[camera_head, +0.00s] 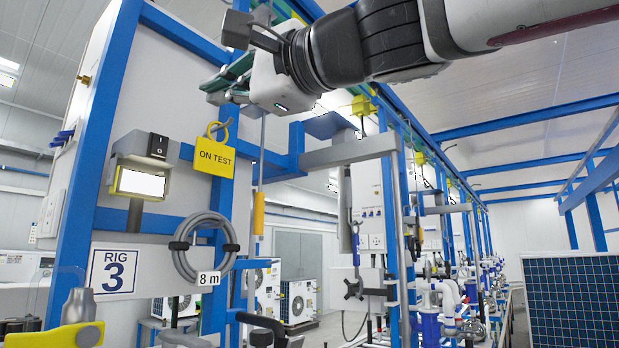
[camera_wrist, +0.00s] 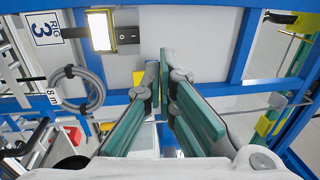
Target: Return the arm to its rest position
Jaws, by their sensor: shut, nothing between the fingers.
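My arm (camera_head: 400,40) reaches in from the upper right of the head view, raised high. My gripper (camera_head: 216,88) is at its end, in front of the rig's upper part, above the yellow ON TEST tag (camera_head: 215,158). It holds nothing. In the wrist view the green-padded fingers (camera_wrist: 161,78) come together at their tips, with the rig panel (camera_wrist: 190,25) beyond them. The rest position itself is not marked in either view.
Blue frame posts (camera_head: 93,150) and a grey bracket arm (camera_head: 345,152) stand close below my arm. A switch box (camera_head: 158,147), lit lamp (camera_head: 140,184), RIG 3 sign (camera_head: 114,271) and coiled hose (camera_head: 185,262) are on the panel. A dark gridded panel (camera_head: 575,300) stands at lower right.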

